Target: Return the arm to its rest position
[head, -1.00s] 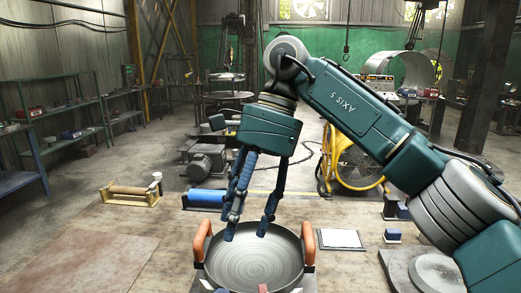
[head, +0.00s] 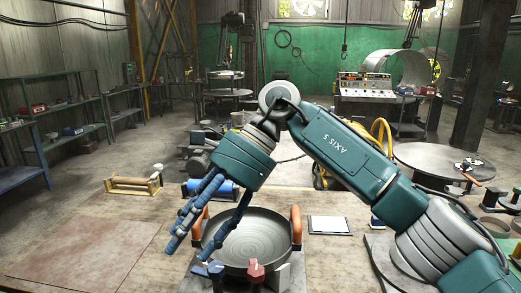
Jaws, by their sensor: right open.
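My right gripper (head: 196,254) hangs from the teal right arm (head: 346,152) that comes in from the right. Its blue fingers are spread apart and hold nothing. They slant down to the left, in front of the left part of a round metal dish (head: 262,238). The dish lies on the workbench between two orange grips (head: 296,226). The left orange grip is partly hidden behind the fingers. My left gripper is not in view.
A wooden holder with a roller (head: 132,185) stands at the back left of the bench (head: 150,215). A white sheet (head: 329,224) lies right of the dish. Red and blue knobs (head: 255,271) stand at the front. A reddish mat (head: 85,250) on the left is clear.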

